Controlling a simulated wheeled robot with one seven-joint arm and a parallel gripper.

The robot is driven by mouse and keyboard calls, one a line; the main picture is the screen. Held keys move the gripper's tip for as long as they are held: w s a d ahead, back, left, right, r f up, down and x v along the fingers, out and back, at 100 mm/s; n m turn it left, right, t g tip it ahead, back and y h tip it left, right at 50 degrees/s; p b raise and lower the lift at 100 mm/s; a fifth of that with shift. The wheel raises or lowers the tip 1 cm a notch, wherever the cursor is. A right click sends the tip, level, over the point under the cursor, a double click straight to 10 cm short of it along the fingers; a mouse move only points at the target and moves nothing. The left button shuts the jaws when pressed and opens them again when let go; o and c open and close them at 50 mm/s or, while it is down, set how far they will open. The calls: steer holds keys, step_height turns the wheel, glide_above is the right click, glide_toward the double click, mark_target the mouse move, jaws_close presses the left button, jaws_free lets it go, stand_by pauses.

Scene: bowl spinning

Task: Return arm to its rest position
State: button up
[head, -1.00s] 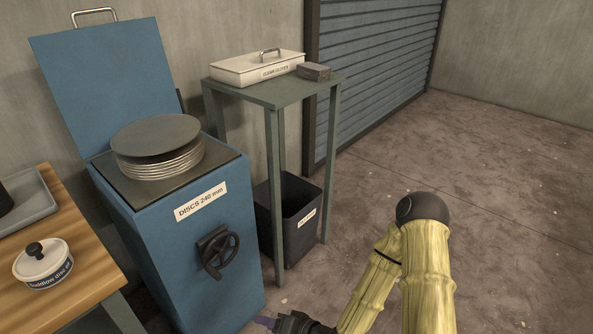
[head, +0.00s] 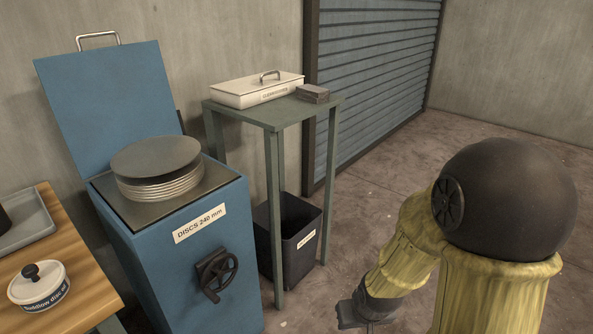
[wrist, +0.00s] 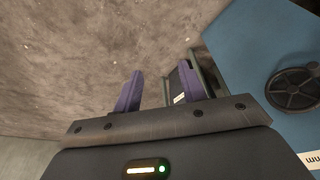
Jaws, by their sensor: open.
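My yellow-sleeved arm (head: 410,240) is folded at the lower right of the head view, with its black elbow raised. My gripper shows in the wrist view (wrist: 163,92), with its two purple fingers apart and nothing between them. In the head view only the dark wrist part shows at the bottom edge; the fingers are out of sight there. The gripper is clear of the blue disc cabinet (head: 180,250), which stands to its left in the head view and on the right in the wrist view.
The cabinet's lid is up and a stack of metal discs (head: 158,165) sits on top. Its handwheel (head: 217,272) faces forward. A green stand (head: 270,115) holds a white lidded box (head: 257,92) and a grey block (head: 314,94). A dark bin (head: 300,240) stands below. Floor at right is free.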

steer(key=s+d+r+m+p, duration=0.1)
steer(key=s+d+r+p, duration=0.1)
steer(key=s+r, duration=0.45)
step_height(320, 180, up, 36)
steer(key=w+p, duration=0.2)
steer(key=p, duration=3.2)
steer(key=shift+g, duration=0.4)
steer(key=shift+c, duration=0.5)
steer(key=shift+w, duration=0.1)
